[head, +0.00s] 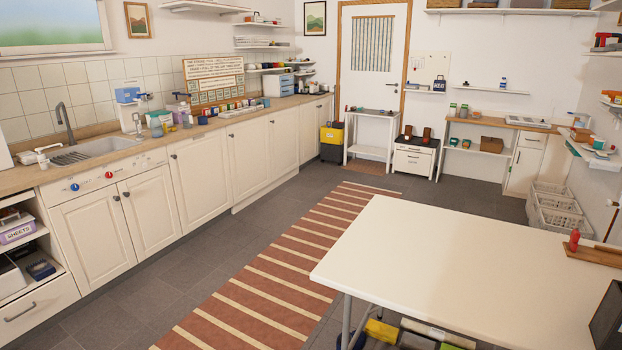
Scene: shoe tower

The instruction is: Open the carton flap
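Neither of my grippers is in the head view. I cannot make out a carton with a flap for certain. A small brown box (492,145) sits on the lower shelf under the far right counter. A dark upright object (608,318) is cut off by the right edge, on the near white table (455,255); I cannot tell what it is. Two small dark brown objects (416,137) stand on a low white cabinet (412,158) by the door.
The near table's top is mostly bare, with a red bottle (574,240) at its right. White baskets (557,208) stand beyond it. A striped rug (290,275) lies on the open grey floor between the table and the left counter (215,123).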

